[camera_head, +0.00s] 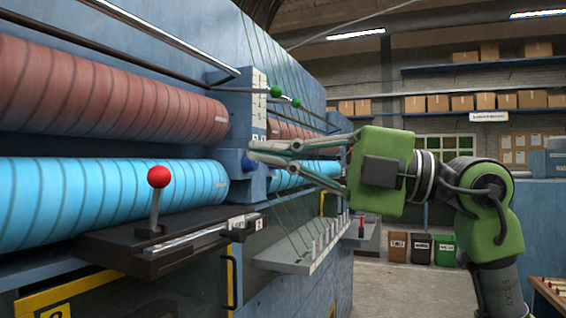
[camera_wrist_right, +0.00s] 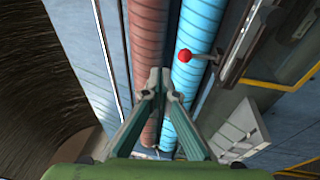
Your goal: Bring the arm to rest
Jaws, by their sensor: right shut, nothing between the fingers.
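My right arm (camera_head: 492,225), green with dark joints, comes in from the right in the head view and reaches left towards the blue machine. My right gripper (camera_head: 254,150) points left, its thin grey-green fingers in front of the machine near the post between the rollers. In the right wrist view the gripper (camera_wrist_right: 161,80) has its fingertips close together, with nothing held. I cannot tell whether the fingertips touch the machine. My left gripper is in neither view.
The machine carries red rollers (camera_head: 103,90) above cyan rollers (camera_head: 103,199). A red-knobbed lever (camera_head: 158,177) stands on a dark ledge. Taut green threads run behind my gripper to a grey tray (camera_head: 303,252). Several bins (camera_head: 421,249) stand on open floor behind.

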